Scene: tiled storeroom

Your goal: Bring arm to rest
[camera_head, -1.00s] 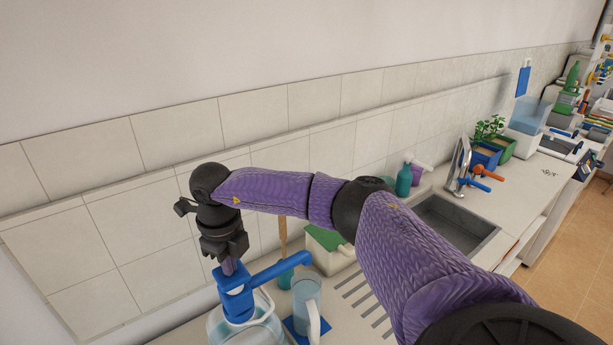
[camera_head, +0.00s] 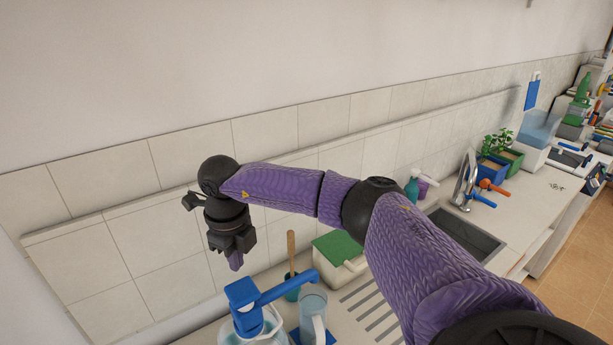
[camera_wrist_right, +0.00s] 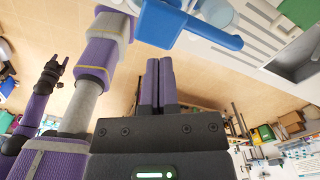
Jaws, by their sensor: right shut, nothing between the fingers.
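My right arm reaches across the head view from the lower right. Its gripper (camera_head: 236,262) points down, above and a little left of a blue pump (camera_head: 246,308) on a clear jug (camera_head: 230,335). A gap shows between the fingertips and the pump. In the right wrist view the two purple fingers (camera_wrist_right: 158,85) lie together, shut and empty. The blue pump (camera_wrist_right: 160,22) also shows at the top there. My left gripper (camera_wrist_right: 53,68) shows small at the left of the wrist view; its jaws are too small to judge.
A clear pitcher (camera_head: 313,312) stands beside the pump on a blue mat. Behind are a green-lidded box (camera_head: 338,248) and a wooden-handled tool (camera_head: 291,252). The sink (camera_head: 465,235) and tap (camera_head: 465,182) lie right. The tiled wall (camera_head: 120,250) closes the back.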

